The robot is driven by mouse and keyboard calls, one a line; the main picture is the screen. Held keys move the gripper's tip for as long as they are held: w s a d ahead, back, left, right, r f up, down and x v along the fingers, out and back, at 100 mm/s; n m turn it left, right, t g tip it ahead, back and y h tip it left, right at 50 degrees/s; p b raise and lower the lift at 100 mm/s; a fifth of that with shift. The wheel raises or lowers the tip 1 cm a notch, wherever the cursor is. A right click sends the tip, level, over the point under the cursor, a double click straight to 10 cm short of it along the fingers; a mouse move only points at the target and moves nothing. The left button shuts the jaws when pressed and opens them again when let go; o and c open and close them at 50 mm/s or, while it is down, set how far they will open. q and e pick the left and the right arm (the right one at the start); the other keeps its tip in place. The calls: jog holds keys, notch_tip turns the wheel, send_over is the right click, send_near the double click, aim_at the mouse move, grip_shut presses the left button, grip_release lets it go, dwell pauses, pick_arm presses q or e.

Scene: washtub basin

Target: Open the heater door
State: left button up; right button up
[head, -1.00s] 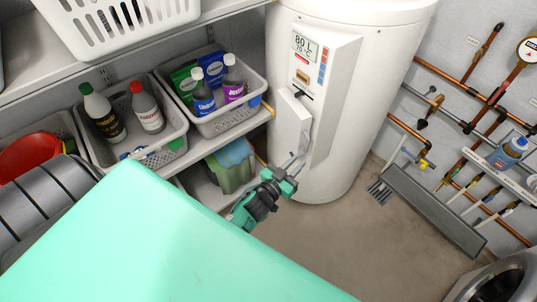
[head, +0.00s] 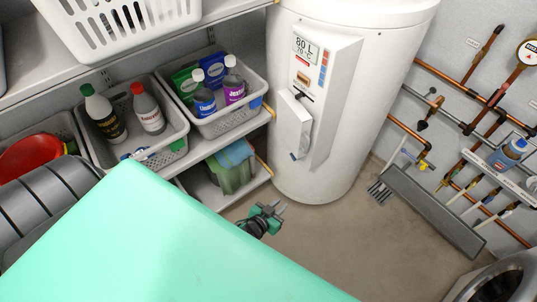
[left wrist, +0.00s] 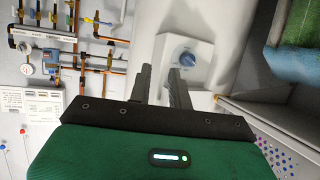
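The white heater (head: 350,60) is a tall cylinder with a raised front panel (head: 336,90). A white door-like box (head: 294,122) stands out from the panel's lower left; I cannot tell how far it is open. A small blue part (head: 293,156) shows at its lower end. In the left wrist view a blue knob (left wrist: 187,57) sits on a pale plate beyond the fingers. My left gripper (head: 278,208) is below the box, apart from it, its fingers open and empty; the fingers also show in the left wrist view (left wrist: 159,88). My right gripper is out of view.
Shelves at left hold baskets (head: 215,122) of bottles, close to the heater. Copper pipes (head: 445,80) and a grey rack (head: 432,207) are on the right. A metal drum (head: 500,280) is at lower right. Floor (head: 340,240) before the heater is clear.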

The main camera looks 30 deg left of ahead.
pick_arm(q)
jog(key=s+f+g, duration=0.2)
jog(key=s+f, duration=0.4)
jog(key=f, duration=0.3)
jog(key=shift+s+a+f+g+p, duration=0.15)
jog(key=shift+g+p, duration=0.15)
